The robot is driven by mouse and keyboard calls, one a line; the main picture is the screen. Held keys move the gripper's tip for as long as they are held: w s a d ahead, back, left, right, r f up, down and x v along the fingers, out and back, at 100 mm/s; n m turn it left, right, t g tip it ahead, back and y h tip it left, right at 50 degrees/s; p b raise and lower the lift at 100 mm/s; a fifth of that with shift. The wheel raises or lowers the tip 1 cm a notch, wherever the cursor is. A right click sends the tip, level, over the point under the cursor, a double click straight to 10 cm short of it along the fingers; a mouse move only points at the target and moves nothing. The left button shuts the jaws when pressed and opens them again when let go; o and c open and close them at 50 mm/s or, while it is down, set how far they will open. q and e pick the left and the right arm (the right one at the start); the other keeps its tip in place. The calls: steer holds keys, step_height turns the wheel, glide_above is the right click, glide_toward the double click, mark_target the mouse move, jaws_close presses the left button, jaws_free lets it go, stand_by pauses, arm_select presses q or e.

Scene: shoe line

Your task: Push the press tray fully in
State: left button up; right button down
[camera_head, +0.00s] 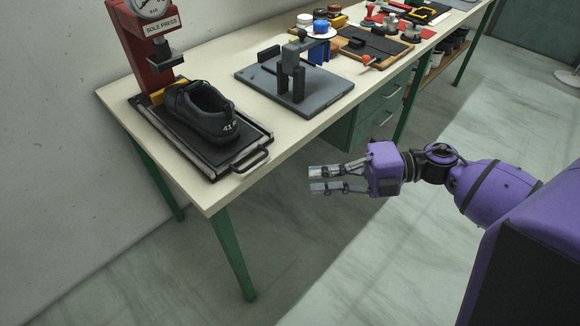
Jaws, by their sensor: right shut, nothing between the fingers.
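The press tray (222,163) is a dark flat tray with a loop handle at its front right. It sticks out from under the red sole press (140,45) at the left end of the table. A black shoe (200,112) marked 41 stands on the tray, toe toward the press. How far the tray reaches under the press is partly hidden by the shoe. My right gripper (312,180) is shut and empty, in the air off the table's front edge, right of and apart from the tray handle. My left gripper is out of view.
A grey plate with a clamp fixture (330,88) stands right of the tray. Farther back are a dark board (375,42) and small tools. Green drawers (375,112) hang under the table. The floor in front is clear.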

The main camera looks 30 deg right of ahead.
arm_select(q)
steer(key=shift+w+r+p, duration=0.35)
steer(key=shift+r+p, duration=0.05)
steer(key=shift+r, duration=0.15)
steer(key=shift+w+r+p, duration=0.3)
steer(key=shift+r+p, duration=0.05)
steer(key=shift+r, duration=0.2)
arm_select(e)
steer(key=shift+w+d+x, duration=0.2)
steer(key=shift+w+x, duration=0.25)
steer(key=shift+x, duration=1.6)
steer(key=shift+w+d+x, duration=0.2)
steer(key=shift+w+x, duration=0.2)
steer(key=shift+x, duration=1.65)
steer(key=shift+w+d+x, duration=0.2)
steer(key=shift+w+x, duration=0.25)
steer(key=shift+x, duration=1.55)
steer(key=shift+w+a, duration=0.25)
steer(key=shift+w, duration=0.45)
steer(key=shift+w+a, duration=0.25)
steer(key=shift+w, duration=0.4)
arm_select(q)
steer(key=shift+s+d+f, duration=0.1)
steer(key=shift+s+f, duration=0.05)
arm_select(e)
steer(key=shift+d+r, duration=0.1)
